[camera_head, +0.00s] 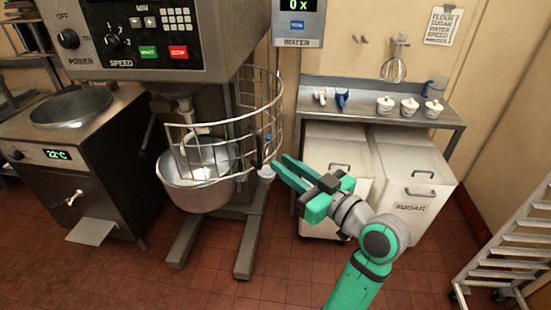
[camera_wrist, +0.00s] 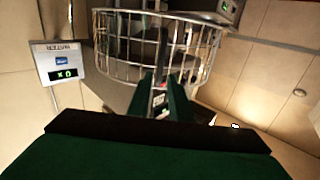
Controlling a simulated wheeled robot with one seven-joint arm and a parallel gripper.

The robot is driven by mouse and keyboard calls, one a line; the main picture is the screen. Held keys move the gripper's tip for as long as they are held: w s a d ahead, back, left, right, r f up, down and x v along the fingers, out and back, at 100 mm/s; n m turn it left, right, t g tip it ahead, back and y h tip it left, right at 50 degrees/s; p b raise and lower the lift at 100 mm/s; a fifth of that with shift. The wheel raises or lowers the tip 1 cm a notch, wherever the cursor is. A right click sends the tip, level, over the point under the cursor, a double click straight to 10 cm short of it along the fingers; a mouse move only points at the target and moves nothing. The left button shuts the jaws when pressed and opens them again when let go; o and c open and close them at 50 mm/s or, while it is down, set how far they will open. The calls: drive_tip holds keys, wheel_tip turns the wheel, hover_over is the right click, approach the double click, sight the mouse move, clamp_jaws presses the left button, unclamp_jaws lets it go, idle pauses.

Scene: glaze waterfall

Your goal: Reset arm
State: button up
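My arm is teal, and my gripper (camera_head: 280,162) reaches left in the head view, its fingertips beside the wire guard of the mixer. Its two long fingers are apart, with no held object clear between them. In the wrist view, my gripper (camera_wrist: 161,85) shows as two dark green fingers with a gap between them. A small white and red patch shows in that gap, too small to identify. A small white piece with a dark upright part (camera_head: 266,171) is close to the fingertips in the head view; I cannot tell whether they touch.
The mixer's wire guard (camera_head: 222,136) and steel bowl (camera_head: 197,188) are just left of my gripper. A shelf (camera_head: 390,113) with small white pots stands behind, above white bins (camera_head: 412,185). A rack (camera_head: 515,250) stands at right. The red floor in front is clear.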

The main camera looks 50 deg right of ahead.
drive_tip(key=shift+s, duration=0.4)
drive_tip(key=shift+f, duration=0.1)
drive_tip(key=w+a+f+m+g+h, duration=0.1)
drive_tip(key=w+a+f+m, duration=0.2)
drive_tip(key=f, duration=0.5)
drive_tip(key=w+a+f+m+h, duration=0.1)
drive_tip(key=w+a+f, duration=0.3)
drive_tip(key=f, duration=0.5)
drive_tip(key=s+a+f+g, duration=0.2)
drive_tip(key=s+a+f, duration=0.2)
drive_tip(key=a+f, duration=0.7)
drive_tip(key=s+a+f+n, duration=0.1)
drive_tip(key=s+a+f, duration=0.2)
drive_tip(key=s+a, duration=0.25)
drive_tip(key=s+a+f, duration=0.4)
drive_tip(key=a, duration=0.2)
drive_tip(key=s+a+r+n+y, duration=0.3)
drive_tip(key=s+a+n+y, duration=0.1)
drive_tip(key=s+a, duration=0.7)
drive_tip(key=shift+s+n+t, duration=0.3)
drive_tip(key=shift+s, duration=0.65)
drive_tip(key=shift+s+a, duration=0.1)
drive_tip(key=shift+a, duration=0.05)
